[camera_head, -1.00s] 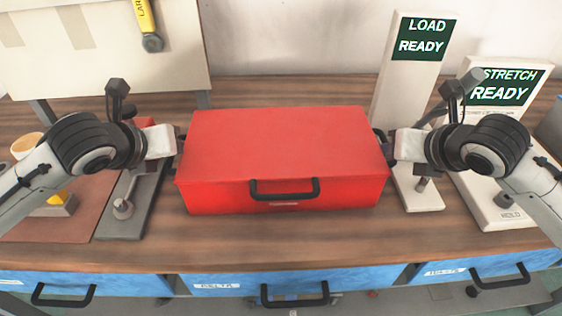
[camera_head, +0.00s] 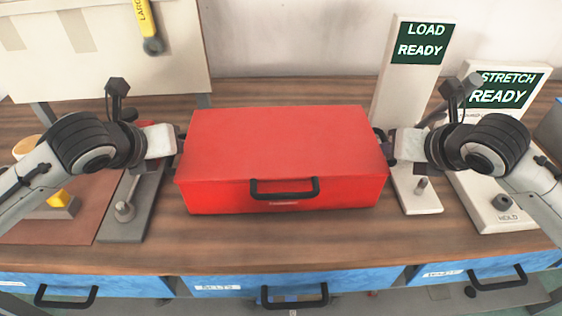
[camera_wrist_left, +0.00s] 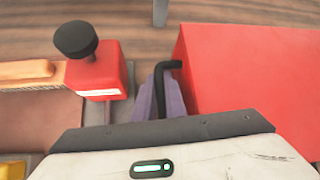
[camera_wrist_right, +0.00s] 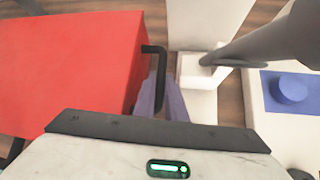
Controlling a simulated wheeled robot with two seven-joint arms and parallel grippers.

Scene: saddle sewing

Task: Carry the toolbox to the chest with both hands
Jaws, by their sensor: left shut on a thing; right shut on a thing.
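The red toolbox (camera_head: 280,145) is level above the wooden bench in the head view, with a black handle (camera_head: 284,190) on its front. My left gripper (camera_head: 178,143) is at its left end and my right gripper (camera_head: 388,145) at its right end. In the left wrist view the fingers (camera_wrist_left: 162,98) are shut on a black side handle of the toolbox (camera_wrist_left: 255,80). In the right wrist view the fingers (camera_wrist_right: 160,95) are shut on the other black side handle, beside the toolbox (camera_wrist_right: 80,70). I cannot tell the gap under the box. I see no chest that I can identify.
The bench (camera_head: 300,250) has blue drawers (camera_head: 230,286) below its front edge. White stands with green "LOAD READY" (camera_head: 418,40) and "STRETCH READY" (camera_head: 505,88) signs are on the right. A grey fixture (camera_head: 125,222) and brown mat (camera_head: 80,225) are on the left. Bare wood lies in front.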

